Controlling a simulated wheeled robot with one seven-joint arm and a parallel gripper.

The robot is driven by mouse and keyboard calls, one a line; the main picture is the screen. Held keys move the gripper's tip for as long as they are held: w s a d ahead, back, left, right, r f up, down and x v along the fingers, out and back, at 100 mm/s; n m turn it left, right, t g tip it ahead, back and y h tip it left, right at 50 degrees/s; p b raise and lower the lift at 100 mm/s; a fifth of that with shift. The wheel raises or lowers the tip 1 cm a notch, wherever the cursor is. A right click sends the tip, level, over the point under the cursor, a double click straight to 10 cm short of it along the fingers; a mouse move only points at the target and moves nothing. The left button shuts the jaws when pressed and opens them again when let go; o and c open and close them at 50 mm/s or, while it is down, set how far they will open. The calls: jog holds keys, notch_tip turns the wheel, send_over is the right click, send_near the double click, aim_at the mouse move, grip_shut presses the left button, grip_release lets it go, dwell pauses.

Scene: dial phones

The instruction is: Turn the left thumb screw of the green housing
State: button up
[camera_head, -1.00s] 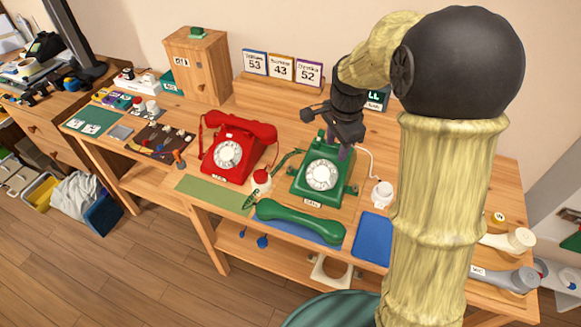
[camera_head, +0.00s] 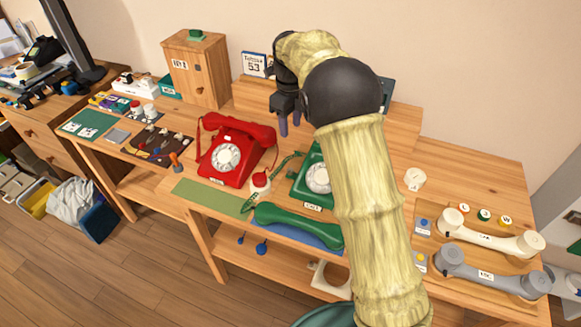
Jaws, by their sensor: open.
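The green housing (camera_head: 309,190) is the body of a green dial phone on the table. My arm covers its right part and much of its top, and I cannot make out its thumb screws. Its white dial (camera_head: 319,178) shows in part. My gripper (camera_head: 289,128) is open and empty, fingers pointing down. In the picture it stands above and left of the green housing, between it and the red phone, and looks raised above the table. The green handset (camera_head: 298,223) lies off the housing, in front of it.
A red dial phone (camera_head: 236,150) stands left of the green one. A wooden cabinet (camera_head: 197,70) stands at the back left. Cream (camera_head: 487,234) and grey (camera_head: 490,273) handsets lie at the right. A green mat (camera_head: 208,197) is bare.

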aim_at(290, 170)
notch_tip(290, 170, down, 17)
jog(key=shift+f, duration=0.2)
dwell(0.6)
jog(key=shift+c, duration=0.2)
grip_shut()
